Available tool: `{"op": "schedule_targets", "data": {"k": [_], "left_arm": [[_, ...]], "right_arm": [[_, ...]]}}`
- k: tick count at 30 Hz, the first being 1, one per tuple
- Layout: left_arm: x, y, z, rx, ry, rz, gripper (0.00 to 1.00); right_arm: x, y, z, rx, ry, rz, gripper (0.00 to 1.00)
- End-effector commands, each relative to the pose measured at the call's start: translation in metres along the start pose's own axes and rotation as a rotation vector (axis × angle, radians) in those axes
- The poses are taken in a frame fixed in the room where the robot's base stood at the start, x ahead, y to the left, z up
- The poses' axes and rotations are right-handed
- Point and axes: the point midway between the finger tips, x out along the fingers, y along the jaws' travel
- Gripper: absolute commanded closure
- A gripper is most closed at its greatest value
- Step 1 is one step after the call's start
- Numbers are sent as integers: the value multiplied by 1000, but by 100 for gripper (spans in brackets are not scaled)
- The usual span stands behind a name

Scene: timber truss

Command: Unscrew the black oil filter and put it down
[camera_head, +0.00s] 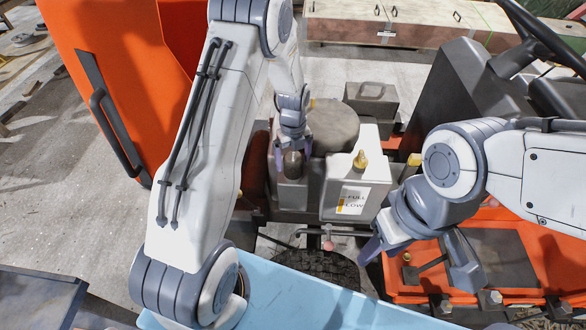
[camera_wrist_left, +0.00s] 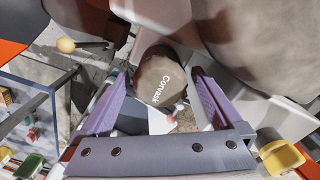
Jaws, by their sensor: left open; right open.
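The oil filter (camera_head: 293,165) is a short dark grey-brown cylinder standing upright on the grey engine block. In the left wrist view its round end (camera_wrist_left: 160,80) shows, with "Corvask" printed on it. My left gripper (camera_head: 292,150) comes down over the filter from above. Its purple fingers are open, one on each side of the filter, and the left wrist view shows this gripper (camera_wrist_left: 158,85) with the filter between the fingers. I cannot tell whether either finger touches it. My right gripper (camera_head: 418,255) is open and empty, low over the orange bodywork at the right.
A white tank (camera_head: 358,185) marked FULL and LOW, with a yellow cap (camera_head: 360,160), stands right of the filter. A large grey round housing (camera_head: 332,128) stands behind it. A light blue surface (camera_head: 325,290) lies in front. An open orange panel (camera_head: 120,70) rises at left.

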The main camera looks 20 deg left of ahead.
Motion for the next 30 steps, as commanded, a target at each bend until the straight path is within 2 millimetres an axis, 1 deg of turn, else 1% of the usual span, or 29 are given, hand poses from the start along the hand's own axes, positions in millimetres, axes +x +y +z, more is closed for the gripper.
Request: {"op": "schedule_targets", "data": {"k": [8,11,15,18,20,23,29,30], "left_arm": [[-1,0,0,8,0,0,0],[-2,0,0,84,1,1,0],[-3,0,0,295,0,0,0],[-2,0,0,426,0,0,0],[-2,0,0,480,1,0,0],[-1,0,0,524,0,0,0],[0,0,0,527,0,0,0],[0,0,0,526,0,0,12]], "right_arm": [[-1,0,0,0,0,0,50],[-6,0,0,0,0,0,50],[-14,-1,-1,0,0,0,50],[-17,-1,-1,0,0,0,50],[-18,-1,-1,0,0,0,50],[-18,-1,-1,0,0,0,50],[-18,-1,-1,0,0,0,50],[-18,-1,-1,0,0,0,50]]}}
